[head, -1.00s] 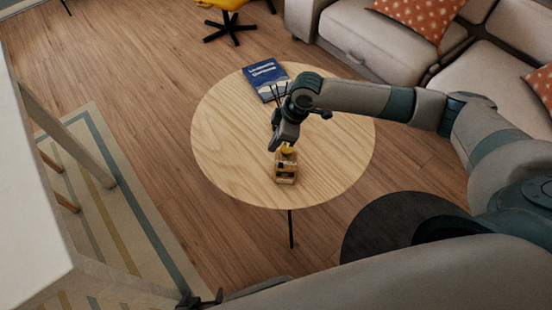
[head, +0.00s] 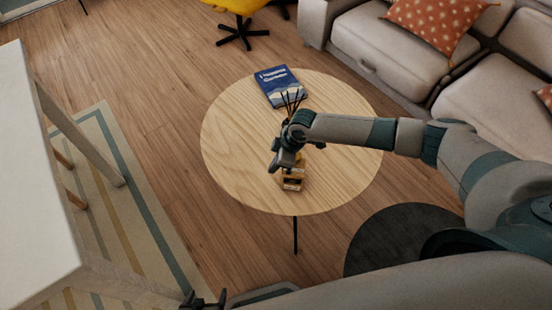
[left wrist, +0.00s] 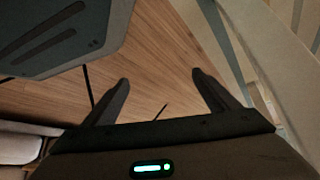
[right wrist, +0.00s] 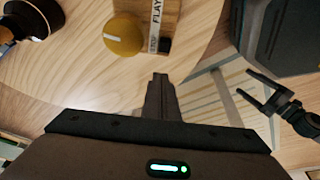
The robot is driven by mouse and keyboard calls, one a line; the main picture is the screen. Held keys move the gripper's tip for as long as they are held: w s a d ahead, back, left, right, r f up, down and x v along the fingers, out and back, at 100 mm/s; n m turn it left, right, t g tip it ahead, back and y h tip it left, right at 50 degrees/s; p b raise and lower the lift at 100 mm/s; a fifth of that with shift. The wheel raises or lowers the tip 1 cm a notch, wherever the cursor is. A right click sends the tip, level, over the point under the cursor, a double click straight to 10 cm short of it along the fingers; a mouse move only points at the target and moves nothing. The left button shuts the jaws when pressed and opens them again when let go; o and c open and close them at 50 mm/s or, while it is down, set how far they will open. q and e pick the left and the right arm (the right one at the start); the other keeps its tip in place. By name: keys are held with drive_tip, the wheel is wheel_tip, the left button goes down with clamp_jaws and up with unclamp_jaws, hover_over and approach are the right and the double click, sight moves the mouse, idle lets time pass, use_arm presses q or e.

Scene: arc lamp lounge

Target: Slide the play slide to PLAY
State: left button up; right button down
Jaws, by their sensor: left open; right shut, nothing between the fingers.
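A small wooden box (head: 293,183) stands on the round table, partly hidden by my right gripper in the head view. In the right wrist view the box (right wrist: 170,38) carries a white label strip (right wrist: 156,25). PLAY is readable towards the top and smaller lettering, apparently STOP, lower down. A yellow round knob (right wrist: 123,35) with a white mark sits beside the lower part of the strip. My right gripper (right wrist: 160,78) is shut and empty, its tips just short of the box and knob. My left gripper (left wrist: 160,78) is open and empty, over the floor, away from the table.
The round wooden table (head: 235,150) also holds a blue book (head: 277,86) and a holder with dark sticks (head: 291,103) behind my right gripper. A white table (head: 35,190) stands at left and a sofa (head: 390,55) at upper right. The table's left side is clear.

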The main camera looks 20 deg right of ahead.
use_arm(q)
drive_tip(key=shift+w+d+r+t+p, duration=0.3)
drive_tip(key=shift+d+r+t+p, duration=0.1)
drive_tip(key=shift+d+r, duration=0.2)
use_arm(e)
drive_tip(key=shift+s+d+r, duration=0.1)
drive_tip(key=shift+s+d, duration=0.25)
drive_tip(key=shift+d, duration=0.45)
drive_tip(key=shift+s+d+r, duration=0.1)
drive_tip(key=shift+s+d, duration=0.2)
drive_tip(key=shift+d, duration=0.5)
